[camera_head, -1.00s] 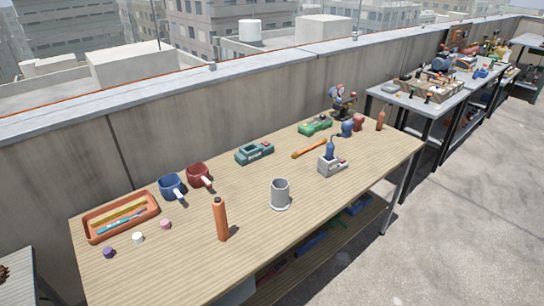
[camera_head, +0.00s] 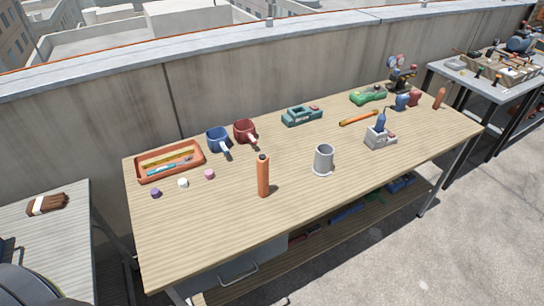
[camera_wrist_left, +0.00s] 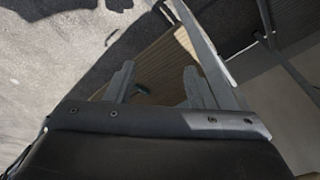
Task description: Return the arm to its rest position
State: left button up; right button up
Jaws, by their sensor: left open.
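My left gripper (camera_wrist_left: 158,88) shows in the left wrist view. Its two grey fingers are apart with nothing held between them. Beyond the fingers lie a wooden surface and a small dark green thing (camera_wrist_left: 141,89), too small to name. Neither gripper shows in the head view. A dark rounded shape at the lower left corner of that view may be part of my own body. The right gripper is in no view.
A wooden workbench (camera_head: 230,235) holds an orange tray (camera_head: 140,177), blue mug (camera_head: 218,140), red mug (camera_head: 244,131), orange bottle (camera_head: 263,177), grey cup (camera_head: 323,159) and tools. A side table (camera_head: 50,240) stands left. Concrete floor (camera_head: 400,265) is open at right.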

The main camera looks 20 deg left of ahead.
pick_arm(q)
jog(key=s+d+f+g, duration=0.1)
jog(key=s+f, duration=1.4)
jog(key=f, duration=0.2)
jog(key=shift+s+d+f, duration=0.15)
jog(key=shift+s+d, duration=0.05)
jog(key=shift+s, duration=0.1)
dwell(0.8)
